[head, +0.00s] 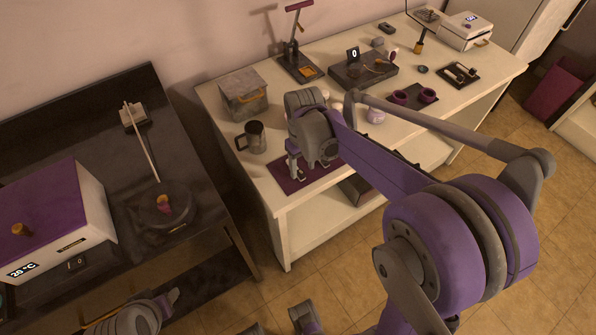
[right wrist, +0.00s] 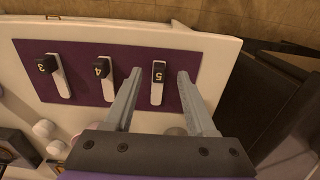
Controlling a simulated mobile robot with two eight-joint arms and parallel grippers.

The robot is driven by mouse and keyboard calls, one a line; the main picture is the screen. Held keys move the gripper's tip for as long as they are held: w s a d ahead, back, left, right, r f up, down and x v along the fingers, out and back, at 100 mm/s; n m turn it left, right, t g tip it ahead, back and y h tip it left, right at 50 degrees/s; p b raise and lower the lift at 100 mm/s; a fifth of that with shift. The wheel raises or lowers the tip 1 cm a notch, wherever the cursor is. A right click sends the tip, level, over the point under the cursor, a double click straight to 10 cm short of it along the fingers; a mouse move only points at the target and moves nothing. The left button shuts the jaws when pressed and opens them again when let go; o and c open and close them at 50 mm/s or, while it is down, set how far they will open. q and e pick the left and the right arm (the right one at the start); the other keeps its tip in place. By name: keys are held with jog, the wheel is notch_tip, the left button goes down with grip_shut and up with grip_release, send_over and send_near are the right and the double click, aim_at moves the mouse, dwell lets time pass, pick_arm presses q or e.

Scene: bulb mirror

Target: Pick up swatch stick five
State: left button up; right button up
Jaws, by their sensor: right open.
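Swatch stick five (right wrist: 157,85) is a white stick with a black block marked 5 at one end. It lies on a purple mat (right wrist: 85,92) at the right of a row. My right gripper (right wrist: 160,73) is open, with one finger on each side of stick five in the right wrist view; I cannot tell whether they touch it or how high they are. In the head view the right gripper (head: 294,166) is over the mat (head: 285,187) at the white table's near corner, and its arm hides part of the mat. My left gripper (head: 170,297) is low at the bottom left.
Stick four (right wrist: 105,78) and stick three (right wrist: 55,76) lie left of stick five. A dark mug (head: 252,138) and a grey box (head: 243,94) stand near the mat. The white table's edge (right wrist: 225,60) is close to stick five.

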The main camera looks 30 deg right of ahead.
aim_at(303, 174)
jog(key=shift+f, duration=1.5)
grip_shut()
